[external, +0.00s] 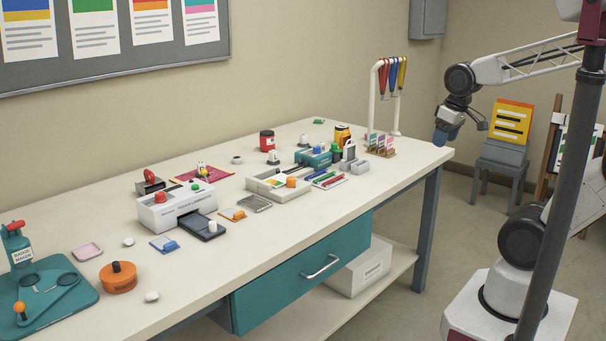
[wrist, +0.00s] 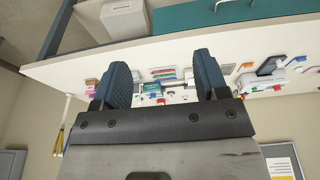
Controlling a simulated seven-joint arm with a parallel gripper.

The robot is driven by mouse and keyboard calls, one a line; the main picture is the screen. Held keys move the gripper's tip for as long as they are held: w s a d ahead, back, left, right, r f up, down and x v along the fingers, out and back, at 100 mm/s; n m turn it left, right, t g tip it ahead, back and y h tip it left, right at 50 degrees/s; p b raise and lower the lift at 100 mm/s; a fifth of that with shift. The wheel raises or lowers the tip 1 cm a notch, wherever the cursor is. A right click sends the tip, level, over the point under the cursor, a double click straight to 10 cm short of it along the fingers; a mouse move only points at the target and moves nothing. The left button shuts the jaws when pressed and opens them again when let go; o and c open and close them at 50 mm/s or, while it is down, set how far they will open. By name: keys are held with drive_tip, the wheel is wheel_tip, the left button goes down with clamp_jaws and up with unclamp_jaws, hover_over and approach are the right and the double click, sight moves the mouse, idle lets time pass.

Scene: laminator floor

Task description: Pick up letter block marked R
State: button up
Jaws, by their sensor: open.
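My gripper (external: 448,133) hangs in the air beyond the right end of the table, apart from everything on it. In the wrist view its two blue fingers (wrist: 162,72) are spread apart with nothing held between them. I cannot make out a letter block marked R in either view. Many small items on the table (external: 362,189) are too small to read, so I cannot tell whether one of them is the block.
A rack with hanging coloured tools (external: 391,75) stands at the table's right end. A white laminator (external: 177,208), a shallow tray (external: 277,187) and a teal device (external: 313,158) are farther left. The table's front right is clear.

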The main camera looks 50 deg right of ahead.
drive_tip(key=shift+w, duration=0.1)
drive_tip(key=w+d+r+m+t+y, duration=0.1)
drive_tip(key=w+r+m+t, duration=0.3)
drive_tip(key=w, duration=0.8)
drive_tip(key=w+d+r+m+g, duration=0.1)
drive_tip(key=w+m, duration=0.5)
drive_tip(key=w, duration=0.6)
drive_tip(key=m+t+h, duration=0.6)
drive_tip(key=m+h, duration=0.1)
drive_tip(key=m, duration=2.4)
hover_over(303, 140)
drive_tip(key=s, duration=0.1)
wheel_tip(303, 140, down, 22)
drive_tip(key=shift+d+r, duration=0.15)
drive_tip(key=shift+r, duration=0.1)
drive_tip(key=shift+s, duration=0.15)
drive_tip(key=shift+f, duration=1.75)
